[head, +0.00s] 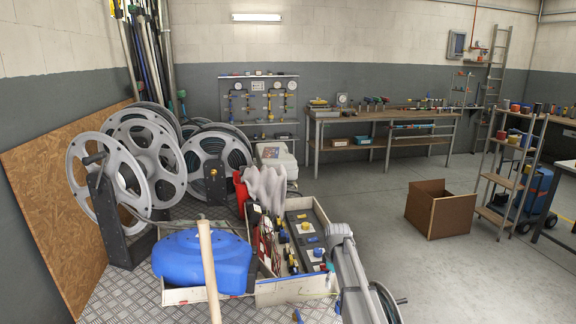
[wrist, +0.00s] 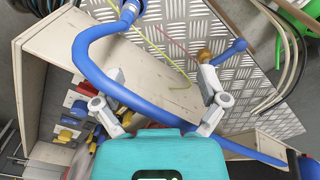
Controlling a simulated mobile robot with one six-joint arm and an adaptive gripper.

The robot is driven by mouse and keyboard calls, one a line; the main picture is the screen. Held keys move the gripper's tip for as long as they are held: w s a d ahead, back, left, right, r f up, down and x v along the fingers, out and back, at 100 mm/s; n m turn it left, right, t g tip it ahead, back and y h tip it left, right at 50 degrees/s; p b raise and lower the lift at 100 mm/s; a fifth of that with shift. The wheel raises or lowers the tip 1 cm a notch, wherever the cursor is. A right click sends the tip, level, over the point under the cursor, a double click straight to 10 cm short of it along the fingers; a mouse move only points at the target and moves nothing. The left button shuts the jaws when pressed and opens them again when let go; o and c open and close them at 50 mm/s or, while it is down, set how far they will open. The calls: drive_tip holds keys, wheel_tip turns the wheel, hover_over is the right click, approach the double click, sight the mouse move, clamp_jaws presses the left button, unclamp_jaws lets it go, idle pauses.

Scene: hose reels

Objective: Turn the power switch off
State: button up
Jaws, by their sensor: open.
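No part is clearly identifiable as the power switch. In the head view, a dark panel (head: 302,230) with yellow and blue fittings lies in an open pale box (head: 268,293) at lower centre. In the wrist view, a group of red, blue and yellow sockets or switches (wrist: 70,112) shows at the left, partly behind a finger. My gripper (wrist: 143,74) is open, its two grey fingers spread over the area to the right of these fittings. A blue hose (wrist: 86,62) curves across the view between the fingers and the camera's left side; contact with it cannot be told.
In the head view, a blue rounded cover (head: 205,263) sits beside the box, with a wooden handle (head: 209,275) in front. Grey hose reels (head: 127,170) stand at the left. A cardboard box (head: 440,210) stands on the open floor. A checker-plate surface (wrist: 190,32) shows in the wrist view.

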drive_tip(key=s+f+m+b, duration=0.3)
drive_tip(key=s+m, duration=0.1)
drive_tip(key=s, duration=0.5)
drive_tip(key=s+d+f+m+b, duration=0.1)
drive_tip(key=s+f+m+b, duration=0.2)
drive_tip(key=s, duration=0.7)
drive_tip(key=s+f+m+b, duration=0.3)
drive_tip(key=s+f+m, duration=0.1)
drive_tip(key=s, duration=0.5)
wheel_tip(320, 180, up, 14)
drive_tip(key=p, duration=1.3)
drive_tip(key=shift+w+f, duration=0.2)
drive_tip(key=shift+w, duration=0.2)
drive_tip(key=shift+d, duration=0.1)
wheel_tip(320, 180, up, 17)
drive_tip(key=p, duration=1.6)
drive_tip(key=shift+p, duration=0.4)
